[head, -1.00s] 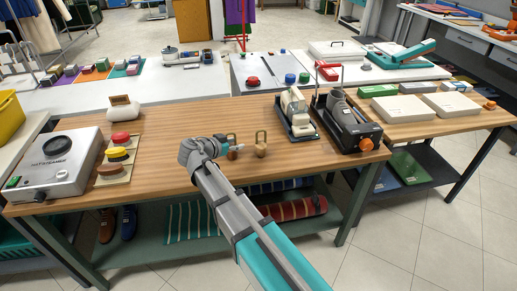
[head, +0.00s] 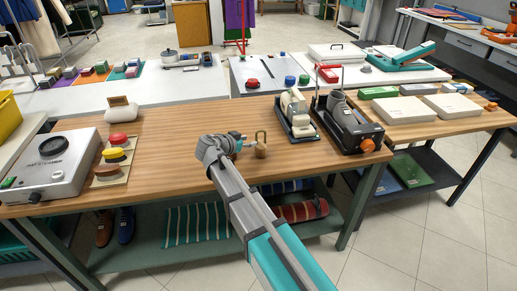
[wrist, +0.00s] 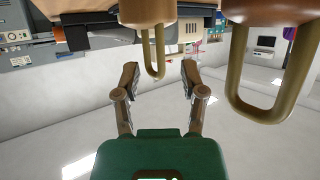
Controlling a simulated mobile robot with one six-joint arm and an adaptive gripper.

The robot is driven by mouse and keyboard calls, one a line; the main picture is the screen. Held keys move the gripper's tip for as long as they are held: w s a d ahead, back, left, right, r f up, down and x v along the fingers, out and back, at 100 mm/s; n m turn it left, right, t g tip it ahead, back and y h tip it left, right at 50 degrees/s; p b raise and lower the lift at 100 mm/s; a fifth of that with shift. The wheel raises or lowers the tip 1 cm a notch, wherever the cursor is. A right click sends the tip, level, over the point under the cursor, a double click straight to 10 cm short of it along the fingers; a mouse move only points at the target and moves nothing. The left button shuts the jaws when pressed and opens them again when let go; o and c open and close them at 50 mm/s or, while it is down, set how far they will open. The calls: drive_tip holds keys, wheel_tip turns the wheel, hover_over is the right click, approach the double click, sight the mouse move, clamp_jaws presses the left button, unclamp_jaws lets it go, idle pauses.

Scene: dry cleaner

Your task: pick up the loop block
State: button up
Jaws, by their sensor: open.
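Two loop blocks, each a brown body with a tan loop handle, are on the wooden bench. One loop block (head: 261,151) stands upright just right of my gripper (head: 240,141) in the head view. The other is mostly hidden behind my gripper there. In the upside-down wrist view, one loop block (wrist: 149,12) shows ahead, its loop between the two fingertips in the picture. The second loop block (wrist: 275,10) looks larger and nearer, to the right of the fingers. My gripper (wrist: 160,72) is open and empty. Contact with either block is not visible.
The wooden bench (head: 180,135) is clear left of my arm. A silver machine (head: 50,165) and coloured round pads (head: 113,155) stand at its left. A tray with a cream device (head: 294,112) and a black machine (head: 345,125) stand right of the loop blocks.

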sight(261, 142)
drive_tip(key=shift+b+x, duration=0.8)
drive_tip(key=shift+x, duration=1.75)
drive_tip(key=shift+d+r, duration=0.1)
drive_tip(key=shift+r, duration=0.05)
clamp_jaws()
